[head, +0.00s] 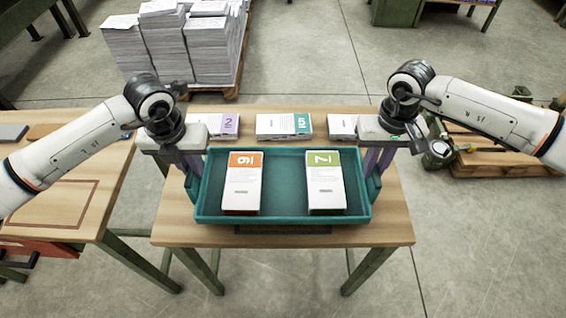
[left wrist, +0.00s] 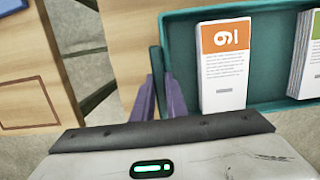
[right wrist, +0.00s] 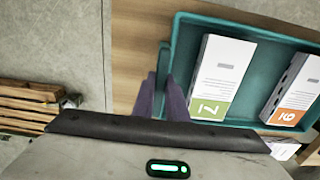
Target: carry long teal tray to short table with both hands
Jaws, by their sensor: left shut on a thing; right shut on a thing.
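The long teal tray (head: 283,214) is over the near part of a wooden table; I cannot tell whether it touches the top. Two paper stacks lie in it, an orange-labelled one (head: 242,188) on the left and a green-labelled one (head: 324,188) on the right. My left gripper (head: 192,180) is shut on the tray's left end; its purple fingers (left wrist: 167,100) show at the handle in the left wrist view. My right gripper (head: 375,178) is shut on the right end; its purple fingers (right wrist: 162,100) show in the right wrist view.
The short wooden table (head: 395,220) carries a purple-labelled stack (head: 225,124), a teal-labelled stack (head: 284,125) and another stack (head: 342,125) behind the tray. Another table (head: 85,195) stands at left. Paper piles (head: 165,45) on a pallet stand behind. A wooden pallet (head: 500,155) lies at right.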

